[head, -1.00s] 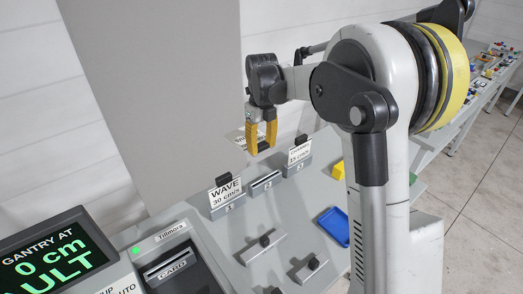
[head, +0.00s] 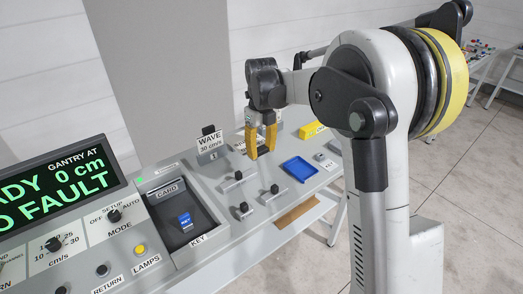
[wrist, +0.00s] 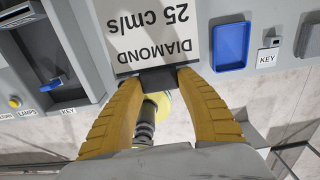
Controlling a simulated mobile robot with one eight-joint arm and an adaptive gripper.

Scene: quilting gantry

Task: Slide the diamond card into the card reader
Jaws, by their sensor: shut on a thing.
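My gripper (head: 263,150) is shut on the black tab of the diamond card. In the wrist view the card's white face (wrist: 155,32), marked DIAMOND 25 cm/s, reads upside down just beyond the fingertips (wrist: 160,76). In the head view the card is mostly hidden by the yellow fingers. The card reader (head: 167,189), marked CARD, is on the console to the left of and below my gripper, apart from the card. Its slot faces upward. A green light shows on the panel above it.
A WAVE card (head: 209,142) stands in a holder left of my gripper. A blue tray (head: 299,169) lies to the right, with a yellow block (head: 312,129) behind it. A blue key tag (head: 186,222) sits below the reader. Black knobs stand on the deck below the gripper.

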